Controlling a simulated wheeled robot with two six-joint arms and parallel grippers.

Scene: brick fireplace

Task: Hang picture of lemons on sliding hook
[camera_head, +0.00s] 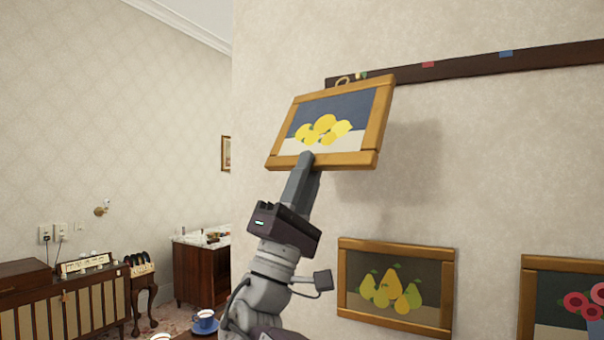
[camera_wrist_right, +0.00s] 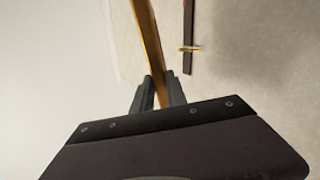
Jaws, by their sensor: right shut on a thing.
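The picture of lemons (camera_head: 333,121) has a light wooden frame and is held up in front of the wall, tilted. My right gripper (camera_head: 306,160) is shut on the lower edge of its frame. In the right wrist view the gripper (camera_wrist_right: 158,88) clamps the frame (camera_wrist_right: 148,40), seen edge-on. A ring (camera_head: 343,81) shows at the top of the frame, close to the left end of the dark rail (camera_head: 470,66). A yellowish hook (camera_head: 361,76) shows just above the frame's top edge. In the wrist view a brass hook (camera_wrist_right: 189,48) sits at the rail's end. Whether ring and hook touch, I cannot tell. My left gripper is not in view.
A framed picture of pears (camera_head: 395,288) hangs below on the wall, and a flower picture (camera_head: 568,302) is at lower right. The rail carries a red mark (camera_head: 428,64) and a blue mark (camera_head: 505,54). A cup (camera_head: 205,320) and cabinets stand at lower left.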

